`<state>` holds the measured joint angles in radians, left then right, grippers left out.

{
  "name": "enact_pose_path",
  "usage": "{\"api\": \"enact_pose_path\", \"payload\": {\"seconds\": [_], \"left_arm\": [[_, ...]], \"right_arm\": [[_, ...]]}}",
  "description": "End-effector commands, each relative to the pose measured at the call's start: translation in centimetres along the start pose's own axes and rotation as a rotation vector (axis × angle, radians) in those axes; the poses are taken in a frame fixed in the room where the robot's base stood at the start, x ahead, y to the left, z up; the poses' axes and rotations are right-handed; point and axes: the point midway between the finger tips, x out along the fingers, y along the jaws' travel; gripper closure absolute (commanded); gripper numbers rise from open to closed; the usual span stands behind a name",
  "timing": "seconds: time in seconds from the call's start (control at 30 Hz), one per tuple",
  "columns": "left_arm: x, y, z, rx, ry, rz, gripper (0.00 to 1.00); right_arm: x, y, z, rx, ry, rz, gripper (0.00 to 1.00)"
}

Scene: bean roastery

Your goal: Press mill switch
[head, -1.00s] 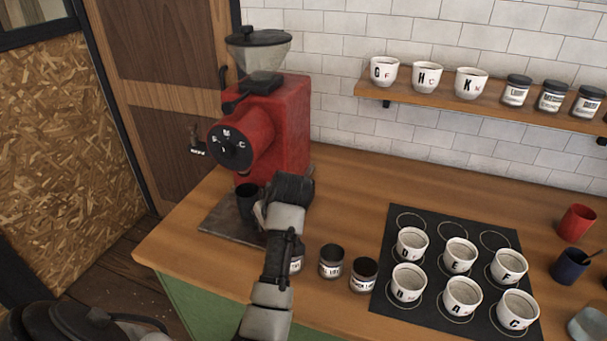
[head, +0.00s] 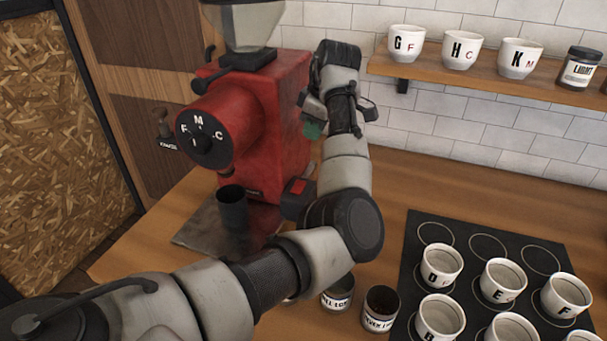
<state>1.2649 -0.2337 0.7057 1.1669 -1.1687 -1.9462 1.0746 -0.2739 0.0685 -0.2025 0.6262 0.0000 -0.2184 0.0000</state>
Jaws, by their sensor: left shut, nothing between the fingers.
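The red mill (head: 275,130) stands on the counter at the left of the head view, with a lettered dial (head: 203,140) on its front and a clear hopper (head: 243,25) on top. A small dark box with a red face (head: 297,187) sits low by its right side; I cannot tell for sure whether it is the switch. A small green patch (head: 313,129) shows beside my wrist, partly hidden. My left gripper (head: 335,55) is shut and empty, raised beside the mill's upper right side. I cannot tell whether it touches the mill. My right gripper is out of view.
A dark cup (head: 232,208) stands on a tray (head: 205,238) under the mill. Labelled jars (head: 380,305) stand on the counter below my left arm. Several white cups stand on a black mat (head: 425,230) at right. A shelf (head: 430,70) holds more cups and a jar.

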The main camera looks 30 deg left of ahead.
Motion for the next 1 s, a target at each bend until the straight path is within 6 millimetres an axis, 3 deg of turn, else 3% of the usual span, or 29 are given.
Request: {"api": "enact_pose_path", "payload": {"seconds": [0.3,0.47,0.7,1.0], "left_arm": [[0.0,0.0,0.0,0.000,0.000,0.000,1.00],[0.7,0.0,0.0,0.000,0.000,-0.001,1.00],[4.9,-0.1,0.0,0.000,-0.001,-0.005,1.00],[10.9,0.0,0.2,0.002,-0.001,-0.003,1.00]], "right_arm": [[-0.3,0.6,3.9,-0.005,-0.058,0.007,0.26],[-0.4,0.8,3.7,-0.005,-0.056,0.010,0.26],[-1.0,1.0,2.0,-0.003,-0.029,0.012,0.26],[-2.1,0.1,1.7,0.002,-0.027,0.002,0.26]]}}
